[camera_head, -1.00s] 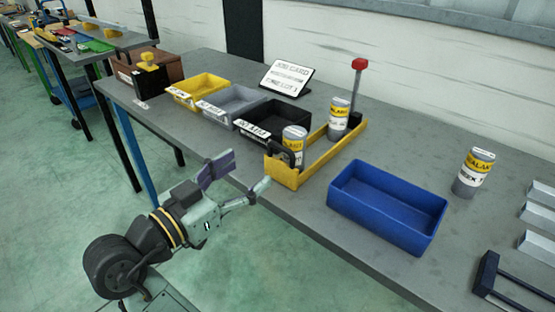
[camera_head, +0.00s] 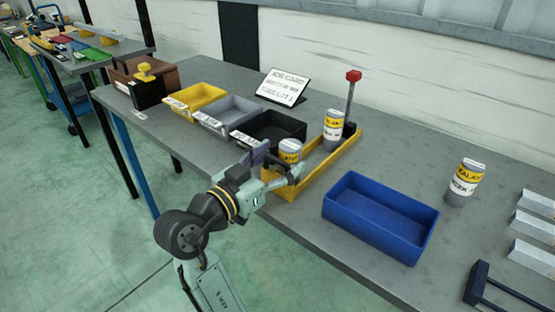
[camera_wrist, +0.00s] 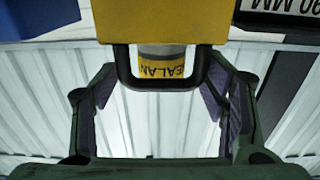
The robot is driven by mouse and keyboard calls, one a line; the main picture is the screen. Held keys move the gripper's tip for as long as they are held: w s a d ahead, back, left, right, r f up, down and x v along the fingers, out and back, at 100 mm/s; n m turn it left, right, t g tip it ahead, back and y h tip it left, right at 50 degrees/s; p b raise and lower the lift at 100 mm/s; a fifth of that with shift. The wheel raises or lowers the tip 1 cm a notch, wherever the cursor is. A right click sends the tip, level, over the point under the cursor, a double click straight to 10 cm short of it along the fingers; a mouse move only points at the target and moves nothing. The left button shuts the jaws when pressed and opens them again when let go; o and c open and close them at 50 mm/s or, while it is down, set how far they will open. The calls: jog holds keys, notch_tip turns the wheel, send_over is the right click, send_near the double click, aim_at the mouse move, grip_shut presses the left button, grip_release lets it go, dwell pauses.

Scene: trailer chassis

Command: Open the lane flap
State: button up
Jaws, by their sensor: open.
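The yellow lane (camera_head: 338,160) stands at the front edge of the bench. Its front flap (camera_wrist: 165,22) is a yellow panel at the top of the wrist view, carrying a black U-shaped handle (camera_wrist: 160,86). In the head view my gripper largely hides the flap and handle. My gripper (camera_head: 280,168) is at the lane's front end. In the wrist view my gripper (camera_wrist: 160,100) is open, one finger on each side of the handle, with gaps on both sides. A sealant can (camera_head: 290,151) stands in the lane behind the flap. A second can (camera_head: 333,130) stands further back.
A blue bin (camera_head: 378,215) stands right of the lane, and a black bin (camera_head: 278,130) is close on its left. A red-topped post (camera_head: 350,100) rises at the lane's back end. Another can (camera_head: 465,182) stands at the right.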

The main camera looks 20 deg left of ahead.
jog(key=shift+c, duration=0.2)
jog(key=c, duration=1.4)
jog(key=shift+f, duration=0.1)
